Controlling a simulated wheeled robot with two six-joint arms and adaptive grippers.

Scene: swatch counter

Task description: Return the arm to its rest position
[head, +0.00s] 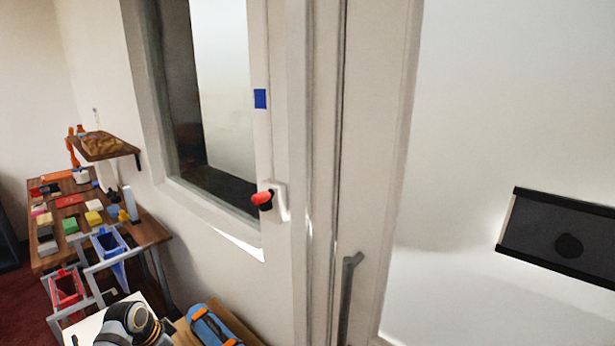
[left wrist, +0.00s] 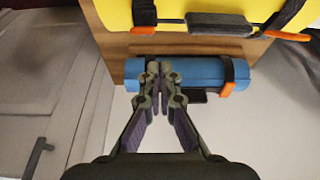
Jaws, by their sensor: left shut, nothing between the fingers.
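My left gripper (left wrist: 158,75) shows in the left wrist view, with its two fingers together and nothing between them. Its fingertips overlap a blue rolled or cylindrical thing (left wrist: 205,72) in the picture; I cannot tell whether they touch it. In the head view, a dark and white arm joint with orange rings (head: 130,322), seemingly part of my arm, shows at the bottom left, and the left fingers are not visible. My right gripper is in neither view.
A wooden table (head: 150,232) with coloured swatches stands at the left, with red (head: 66,288) and blue (head: 108,241) bins at its front. A wall shelf (head: 108,147) is above it. A door handle (head: 348,290) is mid-view. A yellow case (left wrist: 200,12) lies beyond the blue thing.

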